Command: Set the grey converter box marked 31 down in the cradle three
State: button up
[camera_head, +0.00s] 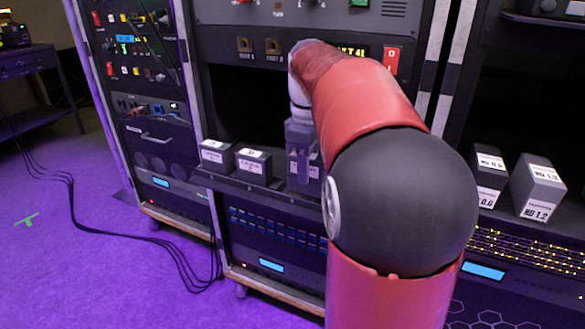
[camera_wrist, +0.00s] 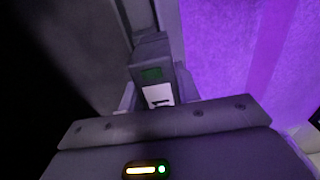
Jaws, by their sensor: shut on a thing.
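My gripper (camera_head: 301,150) is over the shelf in the middle rack, partly behind my red arm. It is shut on a grey box (camera_head: 312,172), which is mostly hidden by the gripper in the head view. In the wrist view the grey box (camera_wrist: 152,50) sits between the fingers of my gripper (camera_wrist: 157,98). It has a dark green patch and a white label with part of a mark like a 1; the full number cannot be read. The box is at the shelf, right of two other boxes. I cannot tell whether it touches the shelf or sits in a cradle.
Two grey boxes with white labels, a left one (camera_head: 214,156) and a right one (camera_head: 253,165), stand on the shelf (camera_head: 232,183). Two more labelled boxes (camera_head: 488,172) (camera_head: 537,187) stand on the right rack. A dark opening (camera_head: 240,105) lies behind the shelf. Cables (camera_head: 70,185) lie on the purple floor.

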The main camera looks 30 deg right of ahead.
jog(key=w, duration=0.3)
jog(key=shift+w+a, duration=0.15)
jog(key=shift+a, duration=0.15)
jog(key=shift+f, duration=1.75)
jog(key=shift+f, duration=0.15)
jog(key=o, duration=1.1)
jog(key=shift+o, duration=0.2)
